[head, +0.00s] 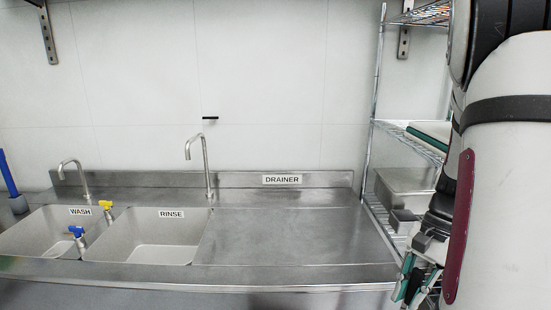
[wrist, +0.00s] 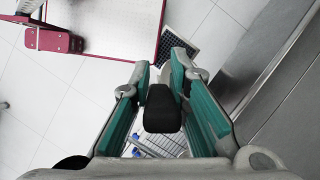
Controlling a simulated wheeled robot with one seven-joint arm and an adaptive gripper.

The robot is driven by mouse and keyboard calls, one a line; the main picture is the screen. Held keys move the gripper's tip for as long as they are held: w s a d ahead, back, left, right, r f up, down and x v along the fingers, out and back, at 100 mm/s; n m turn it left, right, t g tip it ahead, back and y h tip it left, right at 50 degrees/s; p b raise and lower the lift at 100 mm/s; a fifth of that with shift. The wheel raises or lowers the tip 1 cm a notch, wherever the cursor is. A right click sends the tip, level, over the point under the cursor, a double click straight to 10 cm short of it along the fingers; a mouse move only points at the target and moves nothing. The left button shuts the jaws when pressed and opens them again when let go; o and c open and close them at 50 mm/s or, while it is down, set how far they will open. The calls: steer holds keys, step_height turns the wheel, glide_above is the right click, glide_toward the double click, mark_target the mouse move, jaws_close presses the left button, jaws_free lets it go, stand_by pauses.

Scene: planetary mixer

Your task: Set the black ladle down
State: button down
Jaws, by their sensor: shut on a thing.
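The black ladle (wrist: 162,108) shows in the wrist view as a dark, rounded handle end between the two green-padded fingers of my gripper (wrist: 161,75). My gripper is shut on it and holds it above the floor. The rest of the ladle, with its bowl, is hidden or cannot be made out. In the head view my gripper (head: 414,282) is at the lower right, beside the right end of the steel counter, and the ladle is not clear there.
The bare drainer surface (head: 290,232) is clear. The wash sink (head: 40,232) and rinse sink (head: 150,237), with taps, lie to its left. A wire shelf rack (head: 376,130) holding a steel pan (head: 405,182) stands at right. The wrist view shows a steel edge (wrist: 262,65) at right.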

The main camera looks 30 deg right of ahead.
steer(key=w+a+f+n+g+h, duration=0.15)
steer(key=w+a+n, duration=0.25)
steer(key=w, duration=0.5)
steer(key=w+a+f+n+g, duration=0.1)
steer(key=w+a+f+n, duration=0.3)
steer(key=w, duration=0.6)
steer(key=w+a+f+n+h, duration=0.1)
steer(key=w+a+f+n, duration=0.1)
steer(key=a, duration=0.3)
steer(key=w+a+f+n+h, duration=0.1)
steer(key=w+a+f+n, duration=0.1)
steer(key=w+a, duration=0.3)
steer(key=w+a+f+n+g+h, duration=0.1)
steer(key=w+a+f+n, duration=0.1)
steer(key=a, duration=0.4)
steer(key=shift+w+a+n, duration=0.15)
steer(key=shift+w+n, duration=0.55)
steer(key=shift+n, duration=0.4)
steer(key=shift+r, duration=0.1)
